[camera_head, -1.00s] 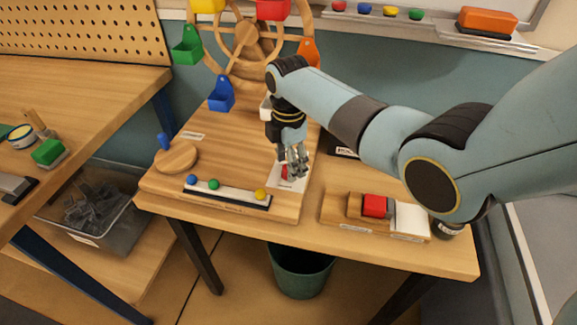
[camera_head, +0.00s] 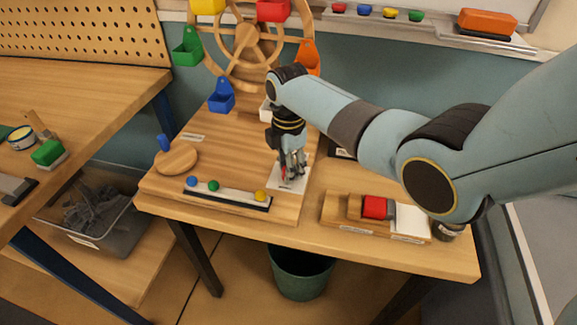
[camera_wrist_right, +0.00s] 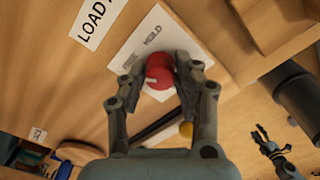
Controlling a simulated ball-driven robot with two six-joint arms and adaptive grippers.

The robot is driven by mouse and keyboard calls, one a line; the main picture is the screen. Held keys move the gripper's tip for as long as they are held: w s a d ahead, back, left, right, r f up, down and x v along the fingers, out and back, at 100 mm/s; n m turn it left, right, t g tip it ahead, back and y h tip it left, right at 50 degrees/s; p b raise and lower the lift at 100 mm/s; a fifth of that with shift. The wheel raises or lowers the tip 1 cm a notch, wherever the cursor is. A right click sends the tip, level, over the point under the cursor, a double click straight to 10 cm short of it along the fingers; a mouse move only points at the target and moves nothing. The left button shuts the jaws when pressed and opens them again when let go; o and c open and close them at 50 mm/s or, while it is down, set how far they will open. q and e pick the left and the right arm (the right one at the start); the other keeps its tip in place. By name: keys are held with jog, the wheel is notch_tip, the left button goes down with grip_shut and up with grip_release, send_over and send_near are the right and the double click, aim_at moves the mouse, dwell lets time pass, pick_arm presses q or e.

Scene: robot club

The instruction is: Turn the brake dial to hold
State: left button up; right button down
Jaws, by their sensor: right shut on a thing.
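The brake dial (camera_wrist_right: 160,68) is a red knob with a white pointer mark, on a white plate (camera_wrist_right: 190,42) with printed words; one reads HOLD, the other is hard to read. In the wrist view the pointer lies at the knob's lower left, away from the HOLD word. My right gripper (camera_wrist_right: 160,82) is shut on the dial, a finger on each side. In the head view the right gripper (camera_head: 291,170) points down over the plate (camera_head: 290,187) and mostly hides the dial.
A wheel with coloured buckets (camera_head: 246,40) stands behind the wooden board. A round crank with a blue handle (camera_head: 176,158) is at the left, and a rail with coloured balls (camera_head: 228,195) at the front. A red block (camera_head: 375,207) sits on a wooden base at the right.

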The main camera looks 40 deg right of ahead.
jog(key=m+p, duration=0.2)
jog(key=m, duration=0.1)
jog(key=shift+r, duration=0.15)
jog(key=m+p, duration=0.1)
jog(key=m, duration=0.1)
jog(key=shift+m, duration=0.4)
jog(key=m+p, duration=0.1)
jog(key=m, duration=0.2)
jog(key=shift+p, duration=0.35)
jog(key=shift+m+p, duration=0.5)
jog(key=shift+m, duration=2)
jog(key=shift+f, duration=0.2)
jog(key=c, duration=1)
grip_release()
jog(key=shift+o, duration=0.2)
